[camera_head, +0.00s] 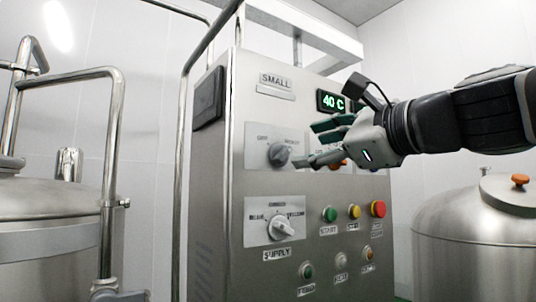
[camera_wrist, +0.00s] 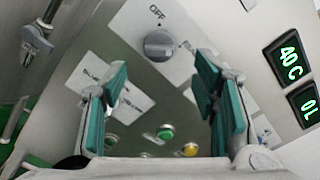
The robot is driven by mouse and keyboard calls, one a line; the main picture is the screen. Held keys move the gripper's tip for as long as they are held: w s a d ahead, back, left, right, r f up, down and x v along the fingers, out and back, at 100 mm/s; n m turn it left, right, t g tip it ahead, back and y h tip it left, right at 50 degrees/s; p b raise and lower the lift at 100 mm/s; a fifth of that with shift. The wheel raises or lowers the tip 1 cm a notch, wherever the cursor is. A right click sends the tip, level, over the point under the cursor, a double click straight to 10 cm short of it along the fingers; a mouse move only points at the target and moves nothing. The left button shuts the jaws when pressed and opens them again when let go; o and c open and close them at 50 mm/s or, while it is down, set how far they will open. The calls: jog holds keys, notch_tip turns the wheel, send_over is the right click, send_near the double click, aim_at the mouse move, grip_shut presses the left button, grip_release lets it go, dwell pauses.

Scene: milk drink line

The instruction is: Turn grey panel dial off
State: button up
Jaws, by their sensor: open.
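The grey dial (camera_head: 279,154) sits on the upper grey plate of the steel control cabinet (camera_head: 211,200). In the wrist view, a grey round dial (camera_wrist: 159,45) shows near the top middle, with an OFF label (camera_wrist: 157,12) above it. My gripper (camera_head: 312,143) is just right of the dial in the head view, its fingers pointing left. In the wrist view, the teal-padded fingers (camera_wrist: 162,85) are spread wide and empty, with the dial beyond and between them. I see no contact. My gripper hides part of the panel to the right of the dial.
A second dial (camera_head: 281,228) on a white plate sits below, over a SUPPLY label. Green (camera_head: 329,214), yellow (camera_head: 354,211) and red (camera_head: 378,208) buttons are to its right. A green display (camera_head: 331,101) reads 40 C. Steel pipes and a tank (camera_head: 50,230) stand left.

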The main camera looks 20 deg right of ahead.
aim_at(285, 152)
jog(key=x, duration=0.7)
jog(key=shift+f, duration=0.1)
jog(key=c, duration=1.2)
